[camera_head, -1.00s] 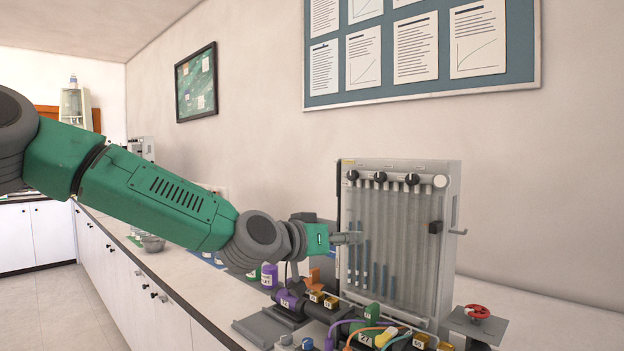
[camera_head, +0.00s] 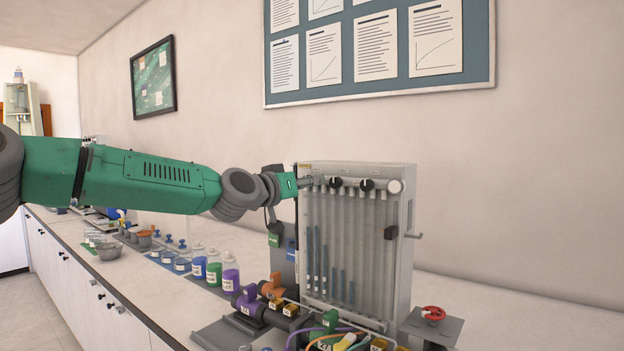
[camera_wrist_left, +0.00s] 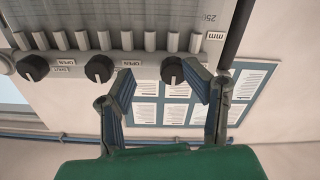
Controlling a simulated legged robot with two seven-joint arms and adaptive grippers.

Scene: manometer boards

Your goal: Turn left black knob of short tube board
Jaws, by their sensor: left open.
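The manometer board (camera_head: 352,245) with its glass tubes stands upright on the counter. In the head view two black knobs, the middle one (camera_head: 336,183) and the right one (camera_head: 367,185), show on its top strip; the left one is hidden by my gripper. My left gripper (camera_head: 314,181) is at the strip's left end. In the left wrist view, which is upside down, the left black knob (camera_wrist_left: 172,70) lies between the open fingers (camera_wrist_left: 160,84), closer to the right-hand one. I cannot tell whether a finger touches it. My right gripper is not in view.
A white knob (camera_head: 395,186) ends the strip at right. Pipes, coloured valves (camera_head: 272,285) and a red handwheel (camera_head: 433,313) crowd the board's foot. Bottles (camera_head: 230,272) and dishes stand on the counter to the left. A pinboard (camera_head: 380,50) hangs on the wall above.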

